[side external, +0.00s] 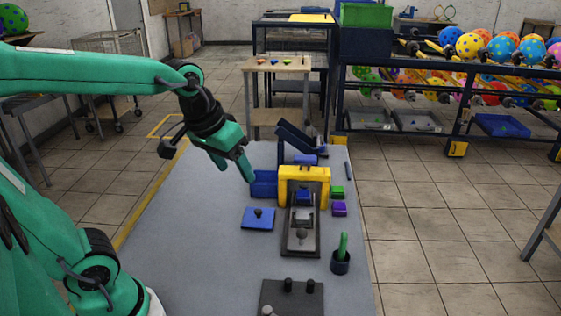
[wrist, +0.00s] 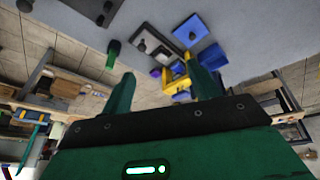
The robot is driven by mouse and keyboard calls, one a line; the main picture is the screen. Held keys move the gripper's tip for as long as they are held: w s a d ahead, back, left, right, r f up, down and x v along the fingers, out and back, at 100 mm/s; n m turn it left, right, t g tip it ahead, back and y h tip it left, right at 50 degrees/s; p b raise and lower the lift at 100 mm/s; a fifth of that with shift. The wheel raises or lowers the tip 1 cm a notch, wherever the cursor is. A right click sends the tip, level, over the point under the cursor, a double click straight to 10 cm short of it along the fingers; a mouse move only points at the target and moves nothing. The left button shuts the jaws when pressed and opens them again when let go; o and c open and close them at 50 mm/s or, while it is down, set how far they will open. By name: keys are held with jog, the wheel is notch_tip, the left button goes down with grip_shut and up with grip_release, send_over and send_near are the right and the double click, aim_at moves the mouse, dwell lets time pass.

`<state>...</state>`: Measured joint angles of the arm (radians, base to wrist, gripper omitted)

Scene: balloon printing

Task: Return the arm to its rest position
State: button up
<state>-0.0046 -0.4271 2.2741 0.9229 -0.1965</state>
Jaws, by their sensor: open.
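My gripper (side external: 247,164) is green and hangs above the grey table (side external: 190,220), left of the yellow press frame (side external: 304,173) in the side external view. Its jaws are apart and nothing shows between them. In the wrist view, the two green fingers of my gripper (wrist: 165,90) stand well apart, with the table seen upside down beyond them. The yellow press frame (wrist: 175,76) shows between the fingers there. A blue plate with a dark knob (side external: 258,218) lies on the table below my gripper, apart from it.
A blue bin (side external: 264,184) stands beside the press. A dark cup with a green stick (side external: 341,262), green and purple blocks (side external: 338,209) and a dark plate with knobs (side external: 292,298) are on the table's right side. The table's left part is clear. Balloon racks (side external: 450,100) stand behind.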

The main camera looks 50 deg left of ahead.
jog(key=s+f+m+t, duration=0.1)
jog(key=s+m, duration=0.1)
jog(key=s, duration=0.5)
dwell(0.7)
